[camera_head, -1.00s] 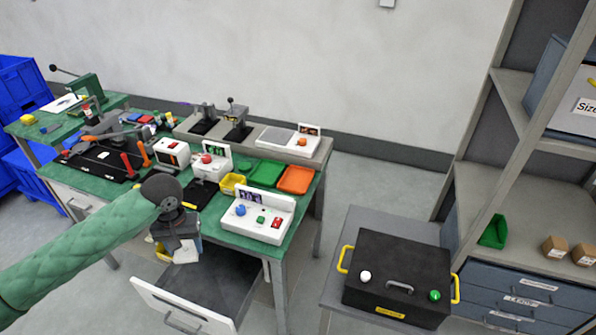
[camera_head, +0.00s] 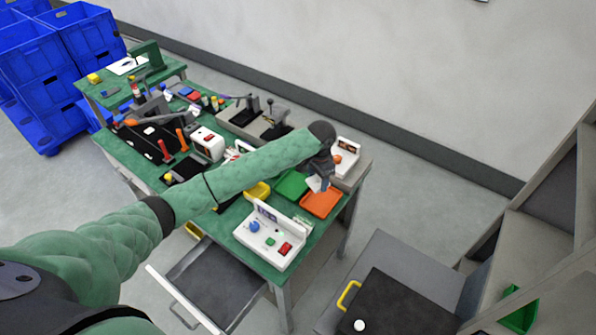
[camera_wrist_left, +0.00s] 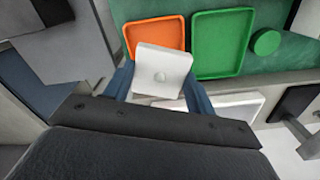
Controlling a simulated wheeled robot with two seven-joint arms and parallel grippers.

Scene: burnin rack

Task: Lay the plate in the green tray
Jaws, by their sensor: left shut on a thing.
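My left gripper (camera_head: 318,181) is shut on the plate (camera_head: 314,184), a small white square piece. In the left wrist view the plate (camera_wrist_left: 172,64) is tilted between the two blue fingers (camera_wrist_left: 160,88) and covers part of the orange tray (camera_wrist_left: 153,30). The green tray (camera_head: 291,185) lies flat on the bench, left of the orange tray (camera_head: 322,203), partly behind my arm. In the left wrist view the green tray (camera_wrist_left: 222,44) looks empty. The plate is apart from the green tray. My right gripper is not in view.
A white box with buttons (camera_head: 268,240) stands in front of the trays. A green round piece (camera_wrist_left: 266,42) lies beside the green tray. A white device with an orange button (camera_head: 346,157) stands behind. An open drawer (camera_head: 208,280) juts out below the bench.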

